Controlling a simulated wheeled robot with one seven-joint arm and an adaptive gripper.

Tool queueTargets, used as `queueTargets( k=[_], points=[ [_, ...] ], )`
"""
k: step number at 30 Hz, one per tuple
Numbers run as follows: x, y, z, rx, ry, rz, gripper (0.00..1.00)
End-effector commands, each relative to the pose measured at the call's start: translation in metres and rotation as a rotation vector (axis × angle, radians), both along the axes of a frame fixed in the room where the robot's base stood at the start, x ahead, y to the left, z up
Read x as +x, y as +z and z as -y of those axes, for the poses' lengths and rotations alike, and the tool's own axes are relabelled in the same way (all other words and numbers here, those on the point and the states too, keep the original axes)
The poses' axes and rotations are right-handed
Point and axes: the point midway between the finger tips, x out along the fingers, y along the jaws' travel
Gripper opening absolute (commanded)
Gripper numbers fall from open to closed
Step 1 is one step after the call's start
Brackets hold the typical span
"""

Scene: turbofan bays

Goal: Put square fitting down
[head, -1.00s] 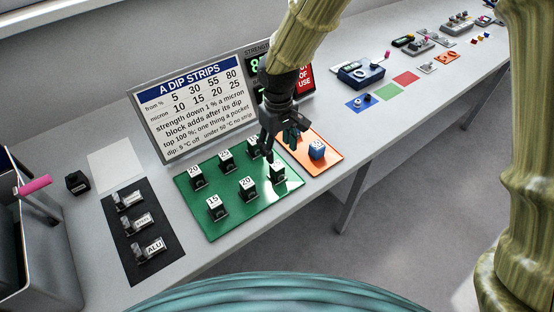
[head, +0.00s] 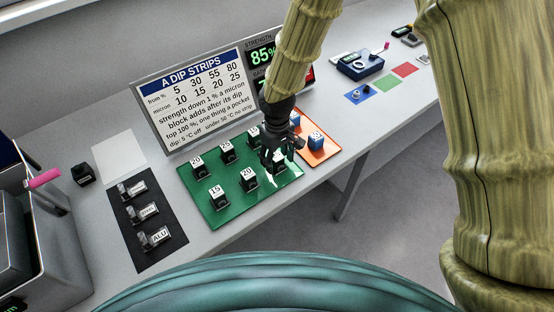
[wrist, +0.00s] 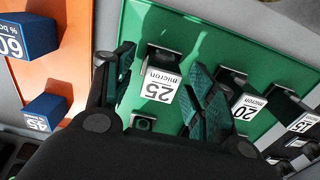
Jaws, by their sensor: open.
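A black cube-like block labelled "25 micron" (wrist: 158,88) sits on the green mat (wrist: 212,32), between my fingers in the wrist view. My gripper (wrist: 163,78) is open around or just above this block; I cannot tell whether a finger touches it. In the head view my gripper (head: 275,160) is over the right end of the green mat (head: 225,207) and partly hides that block. No object is clamped in the fingers. Nothing in view is marked as a square fitting, so I cannot tell which thing it is.
Several more numbered black blocks stand on the green mat, including "20" (wrist: 243,104) close beside my finger. An orange mat (head: 322,153) with blue blocks (head: 316,140) adjoins it. A sign (head: 195,100) stands behind. A black mat (head: 145,250) with labelled parts lies left.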

Motion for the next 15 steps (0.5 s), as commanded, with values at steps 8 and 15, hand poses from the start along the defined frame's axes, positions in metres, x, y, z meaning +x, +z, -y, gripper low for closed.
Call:
queueTargets(
  k=[8,15],
  points=[
    [0.001,-0.018,0.000,0.000,-0.001,0.001,0.55],
    [0.001,-0.020,0.000,0.000,0.000,0.002,0.55]
  ],
)
